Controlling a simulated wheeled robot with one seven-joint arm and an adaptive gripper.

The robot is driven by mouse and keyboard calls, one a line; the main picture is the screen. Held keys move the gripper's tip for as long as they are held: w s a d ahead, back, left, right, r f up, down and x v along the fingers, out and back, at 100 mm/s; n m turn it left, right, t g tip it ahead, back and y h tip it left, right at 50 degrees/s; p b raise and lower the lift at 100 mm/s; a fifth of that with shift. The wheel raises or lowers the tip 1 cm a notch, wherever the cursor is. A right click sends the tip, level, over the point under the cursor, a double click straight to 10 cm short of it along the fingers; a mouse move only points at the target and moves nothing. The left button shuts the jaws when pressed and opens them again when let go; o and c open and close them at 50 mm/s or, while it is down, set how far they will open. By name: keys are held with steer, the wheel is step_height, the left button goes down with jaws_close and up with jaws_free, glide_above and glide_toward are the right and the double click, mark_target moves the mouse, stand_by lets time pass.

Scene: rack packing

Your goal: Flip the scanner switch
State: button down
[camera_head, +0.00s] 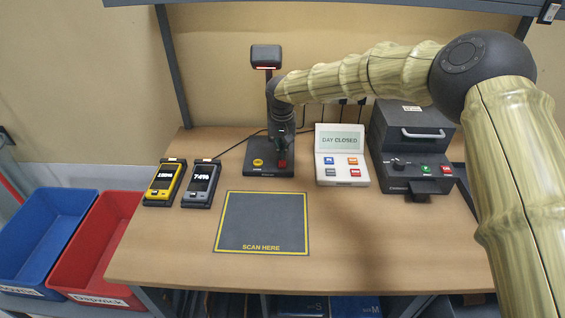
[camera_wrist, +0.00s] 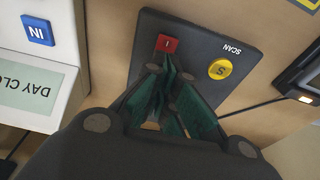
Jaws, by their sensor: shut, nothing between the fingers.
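The scanner stand (camera_head: 254,171) is a dark base at the back middle of the table, with the scanner head (camera_head: 266,56) above it showing a red light strip. Its red switch (camera_head: 282,163), marked "I" where it shows in the wrist view (camera_wrist: 167,44), is at the base's right. A yellow button (camera_head: 257,162) is at its left; the wrist view shows it (camera_wrist: 221,68) marked "S" beside the word SCAN. My gripper (camera_wrist: 172,72) is shut and empty, pointing down, with its green-padded tips right by the red switch. I cannot tell whether they touch it.
A white panel (camera_head: 342,180) reading DAY CLOSED, with several buttons, stands right of the scanner. A dark machine (camera_head: 410,140) is further right. Two handheld devices (camera_head: 163,184) (camera_head: 201,184) stand left. The scan mat (camera_head: 262,222) in front is bare. Blue (camera_head: 45,228) and red (camera_head: 97,235) bins are left.

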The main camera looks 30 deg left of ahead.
steer(key=shift+f+b, duration=1.15)
stand_by(1.4)
steer(key=shift+r, duration=0.2)
steer(key=shift+r+p, duration=1.15)
steer(key=shift+r, duration=2.2)
